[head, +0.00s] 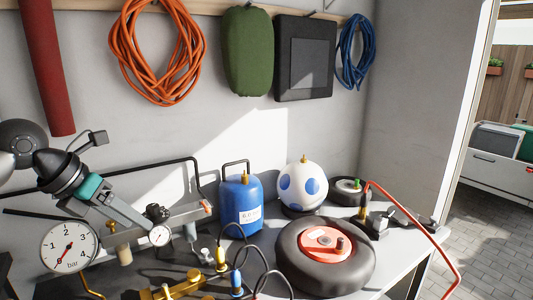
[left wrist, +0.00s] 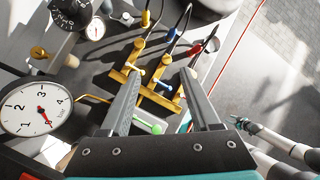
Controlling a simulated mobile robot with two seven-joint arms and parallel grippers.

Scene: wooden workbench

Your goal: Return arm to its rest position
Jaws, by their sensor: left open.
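My left arm comes in from the left in the head view. Its left gripper (head: 138,228), with a teal band, points down and right over the bench. In the left wrist view the left gripper (left wrist: 162,82) has its two fingers spread, with nothing held between them. Past the fingertips lies the brass manifold (left wrist: 168,99) with yellow, blue and red hose fittings; it also shows in the head view (head: 180,287). I cannot tell whether the fingers touch it.
A large dial gauge (head: 68,246) stands near my left arm. A blue gas bottle (head: 241,203), a white ball with blue spots (head: 302,185) and a tyre with a red hub (head: 293,267) crowd the bench. A red hose (head: 430,237) crosses the bench's right edge.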

